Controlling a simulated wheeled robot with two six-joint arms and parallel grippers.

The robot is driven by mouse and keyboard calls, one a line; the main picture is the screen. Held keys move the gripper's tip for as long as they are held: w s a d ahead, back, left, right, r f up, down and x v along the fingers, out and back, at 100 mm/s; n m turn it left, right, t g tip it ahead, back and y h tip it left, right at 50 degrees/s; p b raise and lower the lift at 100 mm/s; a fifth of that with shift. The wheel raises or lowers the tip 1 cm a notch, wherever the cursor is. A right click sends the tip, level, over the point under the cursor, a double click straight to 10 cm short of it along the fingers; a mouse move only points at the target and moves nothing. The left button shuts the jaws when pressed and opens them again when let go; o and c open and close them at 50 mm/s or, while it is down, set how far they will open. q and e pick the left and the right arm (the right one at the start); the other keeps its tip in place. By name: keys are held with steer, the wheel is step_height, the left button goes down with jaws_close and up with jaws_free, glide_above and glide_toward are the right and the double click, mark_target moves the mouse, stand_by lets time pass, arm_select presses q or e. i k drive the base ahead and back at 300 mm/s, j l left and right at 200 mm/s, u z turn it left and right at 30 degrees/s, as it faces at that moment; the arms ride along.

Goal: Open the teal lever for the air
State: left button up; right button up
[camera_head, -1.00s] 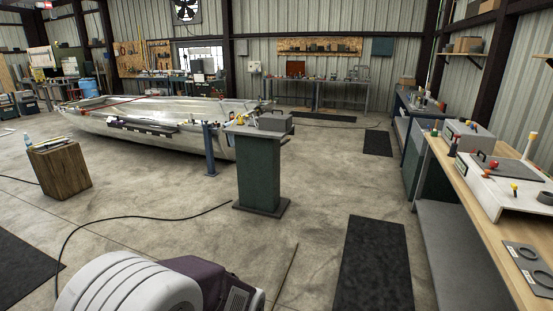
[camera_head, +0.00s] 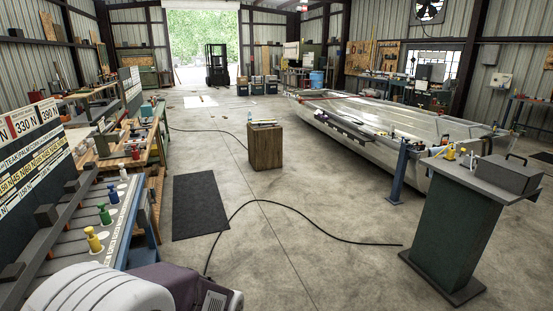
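I cannot make out a teal lever for certain. On the bench at the left a grey board (camera_head: 75,265) holds a row of small coloured handles: a yellow one (camera_head: 93,240), a green one (camera_head: 104,214), a blue one (camera_head: 113,194) and a whitish one (camera_head: 123,173). Small yellow and pale fittings (camera_head: 451,151) show by the dark green pedestal (camera_head: 452,235) at the right, too small to tell what they are. Neither of my grippers is in view.
A grey box with a handle (camera_head: 508,174) sits on the pedestal. A metal boat hull (camera_head: 370,150) lies behind it. A wooden block (camera_head: 265,148) stands mid-floor. A black cable (camera_head: 300,208) crosses the floor, and a dark mat (camera_head: 200,205) lies beside the left bench. The concrete between is open.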

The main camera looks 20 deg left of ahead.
mark_target(152, 189)
steer(key=i+j+u, duration=0.25)
steer(key=i+u, duration=0.15)
steer(key=i, duration=0.15)
steer(key=i+j+u, duration=0.1)
steer(key=i+u, duration=0.3)
steer(key=i, duration=0.15)
steer(key=i+l+u, duration=0.1)
steer(key=i+u, duration=0.25)
steer(key=i, duration=0.2)
steer(key=i+u, duration=0.2)
steer(key=i, duration=0.3)
steer(key=i+u, duration=0.2)
steer(key=i, duration=0.25)
steer(key=i+u, duration=0.2)
steer(key=i, duration=0.3)
steer(key=i+l+u, duration=0.15)
steer(key=i, duration=0.3)
steer(key=i+l+u, duration=0.2)
steer(key=i, duration=0.3)
steer(key=i+l+u, duration=0.1)
steer(key=u, duration=1.25)
